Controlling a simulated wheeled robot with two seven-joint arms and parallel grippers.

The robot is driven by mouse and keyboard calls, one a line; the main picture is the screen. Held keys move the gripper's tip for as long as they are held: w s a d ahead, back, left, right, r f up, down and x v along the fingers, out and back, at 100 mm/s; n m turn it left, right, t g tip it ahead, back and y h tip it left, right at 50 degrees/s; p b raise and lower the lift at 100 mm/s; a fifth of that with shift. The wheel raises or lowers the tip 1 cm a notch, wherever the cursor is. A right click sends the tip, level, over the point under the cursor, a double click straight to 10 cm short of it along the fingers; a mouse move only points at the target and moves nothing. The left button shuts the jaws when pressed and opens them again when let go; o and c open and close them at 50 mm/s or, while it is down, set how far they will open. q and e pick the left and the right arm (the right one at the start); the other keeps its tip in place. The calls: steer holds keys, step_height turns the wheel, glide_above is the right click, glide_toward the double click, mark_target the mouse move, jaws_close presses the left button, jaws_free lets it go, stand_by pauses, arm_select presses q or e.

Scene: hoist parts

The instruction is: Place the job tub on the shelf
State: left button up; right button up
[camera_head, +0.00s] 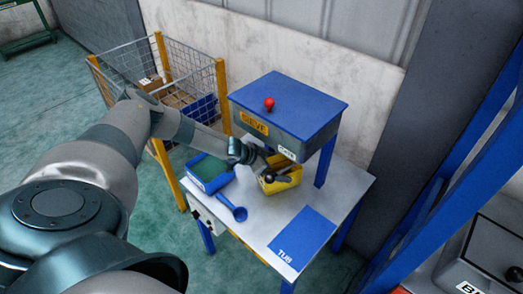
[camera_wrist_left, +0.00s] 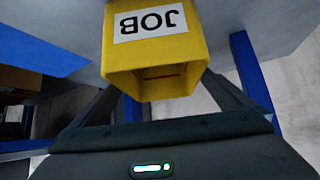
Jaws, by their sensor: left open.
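The yellow job tub (camera_head: 267,188) stands on the grey table (camera_head: 258,243), under the front edge of the blue sieve unit (camera_head: 290,105). In the left wrist view the tub (camera_wrist_left: 160,55) fills the upper middle, with its white JOB label upside down. My left gripper (camera_head: 281,179) is at the tub and partly covers it. Its open fingers lie on either side of the tub in the wrist view; I cannot tell whether they touch it. My right gripper is not in view. I cannot tell which surface is the shelf.
A blue tray with green contents (camera_head: 209,171) and a blue scoop (camera_head: 234,209) are left of the tub. A blue mat marked TUB (camera_head: 302,238) lies clear at the table's front right. A wire cage (camera_head: 190,68) stands behind left; a blue frame (camera_head: 440,150) rises at right.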

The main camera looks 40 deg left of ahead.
arm_select(q)
steer(key=v, duration=1)
steer(key=shift+s+r+b, duration=0.2)
steer(key=shift+b, duration=0.25)
steer(key=shift+a, duration=0.15)
